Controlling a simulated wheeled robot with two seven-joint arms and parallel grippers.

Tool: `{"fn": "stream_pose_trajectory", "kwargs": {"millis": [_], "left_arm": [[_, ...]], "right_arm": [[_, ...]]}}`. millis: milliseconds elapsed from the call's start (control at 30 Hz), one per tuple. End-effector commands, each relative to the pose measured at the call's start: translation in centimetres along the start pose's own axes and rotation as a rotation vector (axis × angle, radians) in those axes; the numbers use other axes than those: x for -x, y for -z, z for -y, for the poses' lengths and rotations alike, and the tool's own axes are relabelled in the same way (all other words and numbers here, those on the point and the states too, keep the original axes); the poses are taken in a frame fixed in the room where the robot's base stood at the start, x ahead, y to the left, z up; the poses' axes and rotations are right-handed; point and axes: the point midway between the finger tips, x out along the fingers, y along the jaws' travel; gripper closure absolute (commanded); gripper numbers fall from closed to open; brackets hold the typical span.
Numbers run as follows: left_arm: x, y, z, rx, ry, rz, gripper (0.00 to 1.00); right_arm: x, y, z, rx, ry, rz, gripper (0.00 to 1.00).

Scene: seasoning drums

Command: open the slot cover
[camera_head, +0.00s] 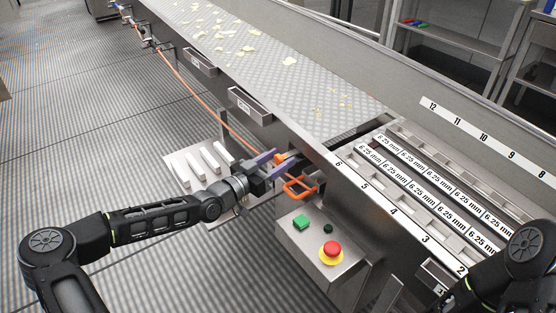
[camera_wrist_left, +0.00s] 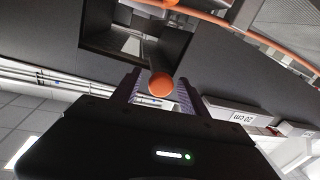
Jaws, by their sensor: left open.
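My left gripper (camera_head: 279,163) is open at the side of the steel conveyor machine, with its purple-grey fingers apart. A round orange knob (camera_wrist_left: 161,85) sits between the two fingers in the left wrist view, with gaps visible to the fingers. The knob also shows at the fingertips in the head view (camera_head: 281,157). Past the knob in the wrist view is a dark square recess (camera_wrist_left: 140,42) in the machine. I cannot clearly make out the slot cover itself. An orange loop handle (camera_head: 300,188) is just right of the gripper. My right gripper is out of view.
A control box with a green button (camera_head: 301,222) and a red emergency stop (camera_head: 332,249) stands below the gripper. A rack of numbered slots (camera_head: 420,190) lies to the right. An orange hose (camera_head: 185,83) runs along the machine's side. The floor at left is clear.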

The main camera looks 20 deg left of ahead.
Motion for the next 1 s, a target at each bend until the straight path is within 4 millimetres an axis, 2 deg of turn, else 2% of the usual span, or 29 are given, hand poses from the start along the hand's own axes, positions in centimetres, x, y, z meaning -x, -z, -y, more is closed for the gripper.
{"fn": "stream_pose_trajectory", "kwargs": {"millis": [267,700,1000], "left_arm": [[0.8,0.0,0.1,0.000,0.002,0.001,0.49],[7.2,0.0,0.1,-0.002,0.002,0.002,0.49],[7.8,0.0,0.0,0.000,0.000,0.000,0.49]], "right_arm": [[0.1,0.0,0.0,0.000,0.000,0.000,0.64],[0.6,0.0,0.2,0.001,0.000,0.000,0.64],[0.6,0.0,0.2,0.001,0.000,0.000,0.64]]}}
